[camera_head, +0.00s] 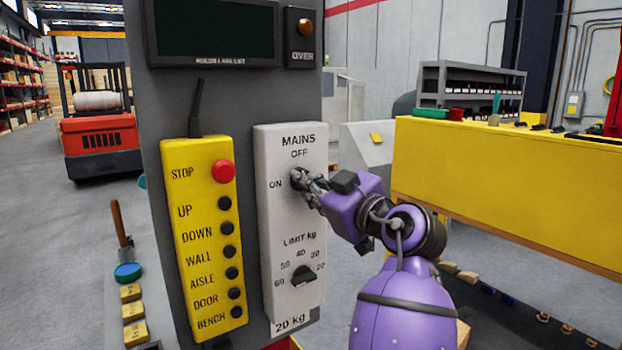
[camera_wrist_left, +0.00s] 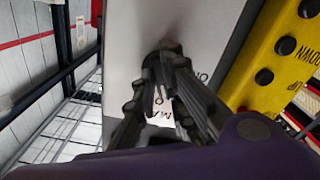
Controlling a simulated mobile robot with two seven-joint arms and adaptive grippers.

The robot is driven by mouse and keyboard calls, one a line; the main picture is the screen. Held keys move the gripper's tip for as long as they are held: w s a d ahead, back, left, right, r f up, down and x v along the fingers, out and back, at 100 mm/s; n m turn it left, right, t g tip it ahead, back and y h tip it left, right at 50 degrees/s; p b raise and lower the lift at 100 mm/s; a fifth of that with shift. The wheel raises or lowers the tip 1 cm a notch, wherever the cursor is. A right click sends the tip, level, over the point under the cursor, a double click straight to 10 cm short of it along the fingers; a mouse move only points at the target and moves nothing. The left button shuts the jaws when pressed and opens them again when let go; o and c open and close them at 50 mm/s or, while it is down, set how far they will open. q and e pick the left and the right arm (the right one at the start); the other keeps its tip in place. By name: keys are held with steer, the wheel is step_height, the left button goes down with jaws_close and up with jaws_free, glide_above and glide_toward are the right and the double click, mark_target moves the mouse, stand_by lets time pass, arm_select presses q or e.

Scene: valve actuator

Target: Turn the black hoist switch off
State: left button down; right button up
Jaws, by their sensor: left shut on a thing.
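The black mains switch (camera_head: 296,175) sits on the upper part of a white control box (camera_head: 283,222), below the word OFF and right of the word ON. My left gripper (camera_head: 302,181) reaches it from the right and is shut on it. The fingers cover most of the switch, so I cannot tell which way it points. In the left wrist view the fingers of my left gripper (camera_wrist_left: 166,56) close together at the dark switch (camera_wrist_left: 163,45) against the white box face. My right gripper is not in view.
A black limit dial (camera_head: 303,277) is lower on the same box. A yellow pendant (camera_head: 206,240) with a red stop button (camera_head: 223,171) and several black buttons hangs just left. A dark display (camera_head: 213,32) is above. A yellow bench (camera_head: 500,185) stands to the right.

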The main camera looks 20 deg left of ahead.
arm_select(q)
steer(key=shift+r+m+p, duration=0.1)
steer(key=shift+m+p, duration=1.05)
steer(key=shift+m, duration=1.25)
steer(key=c, duration=1.8)
jaws_free()
steer(key=v, duration=0.7)
steer(key=shift+s+d, duration=0.2)
